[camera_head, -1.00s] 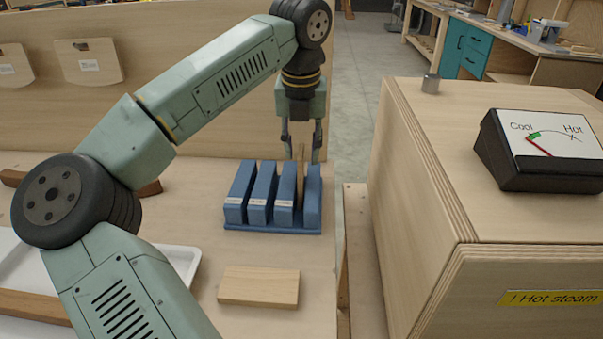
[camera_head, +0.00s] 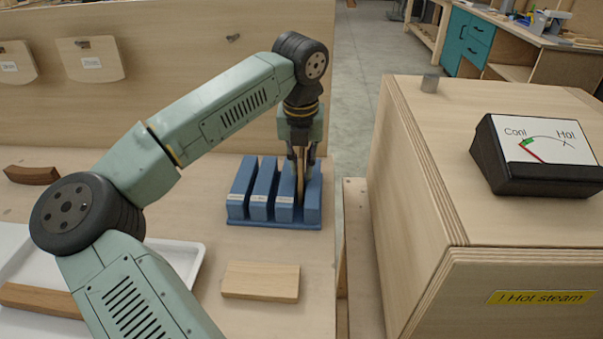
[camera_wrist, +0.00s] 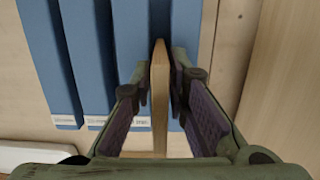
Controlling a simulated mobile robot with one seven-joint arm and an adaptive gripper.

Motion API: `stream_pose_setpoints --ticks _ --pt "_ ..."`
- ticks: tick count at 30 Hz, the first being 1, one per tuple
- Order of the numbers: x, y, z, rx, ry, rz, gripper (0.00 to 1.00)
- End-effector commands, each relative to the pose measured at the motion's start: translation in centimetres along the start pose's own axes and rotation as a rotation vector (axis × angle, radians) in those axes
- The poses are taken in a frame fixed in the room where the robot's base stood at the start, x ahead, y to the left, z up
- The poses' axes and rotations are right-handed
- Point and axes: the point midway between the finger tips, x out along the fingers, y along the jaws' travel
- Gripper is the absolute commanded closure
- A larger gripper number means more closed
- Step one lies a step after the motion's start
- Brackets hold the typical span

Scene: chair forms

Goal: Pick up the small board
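A thin upright wooden board (camera_head: 301,168) stands in the rightmost slot of a blue slotted rack (camera_head: 272,224). In the wrist view the board (camera_wrist: 159,95) shows edge-on between my fingers. My gripper (camera_head: 304,172) is lowered over the rack, with one finger on each side of the board. The fingertips are very close to its faces, and I cannot tell whether both press on it. The board's lower part is hidden in the rack. Another small wooden board (camera_head: 260,281) lies flat on the table in front of the rack.
A large wooden box (camera_head: 415,200) with a Cool/Hot gauge (camera_head: 540,150) stands to the right. A white tray (camera_head: 185,262) with a dark wooden strip (camera_head: 40,299) is at the left. A curved wooden piece (camera_head: 31,174) lies behind it. A wooden panel (camera_head: 180,80) closes the back.

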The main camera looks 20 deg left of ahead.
Motion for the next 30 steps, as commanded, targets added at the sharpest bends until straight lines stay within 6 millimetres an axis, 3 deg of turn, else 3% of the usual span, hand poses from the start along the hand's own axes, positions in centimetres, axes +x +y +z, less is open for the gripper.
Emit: stream_pose_setpoints --ticks 6,22,26,30 --pt "0.0 0.0 0.0 0.0 0.0 0.0 1.0" --pt "-0.2 0.0 0.1 0.0 -0.001 0.001 1.0" --pt "-1.5 0.0 0.3 0.0 -0.002 0.002 1.0" --pt "-4.3 0.0 0.7 -0.002 -0.004 0.003 1.0"
